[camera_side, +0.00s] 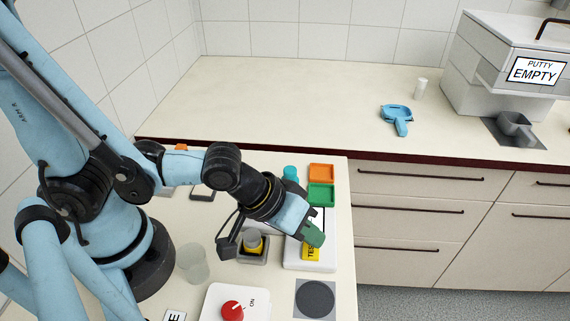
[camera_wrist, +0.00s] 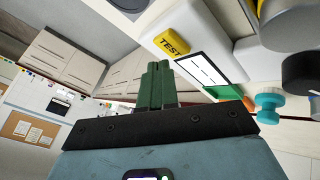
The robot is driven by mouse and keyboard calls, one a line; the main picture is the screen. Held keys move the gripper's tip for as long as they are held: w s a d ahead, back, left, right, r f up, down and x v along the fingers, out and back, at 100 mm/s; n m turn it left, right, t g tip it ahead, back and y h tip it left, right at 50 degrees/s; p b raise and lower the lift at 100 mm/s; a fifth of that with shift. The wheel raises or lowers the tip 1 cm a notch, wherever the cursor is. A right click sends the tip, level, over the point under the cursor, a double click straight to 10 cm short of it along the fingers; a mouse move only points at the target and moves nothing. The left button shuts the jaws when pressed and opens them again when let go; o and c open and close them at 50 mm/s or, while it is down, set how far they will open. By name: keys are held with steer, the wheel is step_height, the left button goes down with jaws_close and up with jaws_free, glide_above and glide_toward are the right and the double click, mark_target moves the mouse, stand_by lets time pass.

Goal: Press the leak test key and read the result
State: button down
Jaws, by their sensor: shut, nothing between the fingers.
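The yellow TEST key (camera_side: 311,252) sits on a white tester (camera_side: 298,266) on the near counter. The key also shows in the wrist view (camera_wrist: 172,44), with its label readable. Beside it is the tester's black-framed white display (camera_wrist: 209,70); it shows only a dark line or dashes, and no result word is readable. My gripper (camera_side: 316,238) has green fingers and is shut and empty. In the side view its tips overlap the key's upper edge. In the wrist view the fingertips (camera_wrist: 158,66) appear short of the key, with a gap between them.
A grey holder (camera_side: 252,256) with a yellow-banded part stands left of the tester. Orange (camera_side: 321,172) and green (camera_side: 321,194) trays and a teal piece (camera_side: 290,172) lie behind. A red knob (camera_side: 232,310), round grey pad (camera_side: 315,299) and clear cup (camera_side: 192,262) are nearby.

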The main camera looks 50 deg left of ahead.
mark_target(308, 249)
stand_by(0.4)
steer(key=shift+f, duration=0.45)
steer(key=shift+r, duration=0.15)
steer(key=shift+r, duration=0.3)
steer(key=shift+r, duration=0.1)
stand_by(0.3)
steer(key=shift+r, duration=2.4)
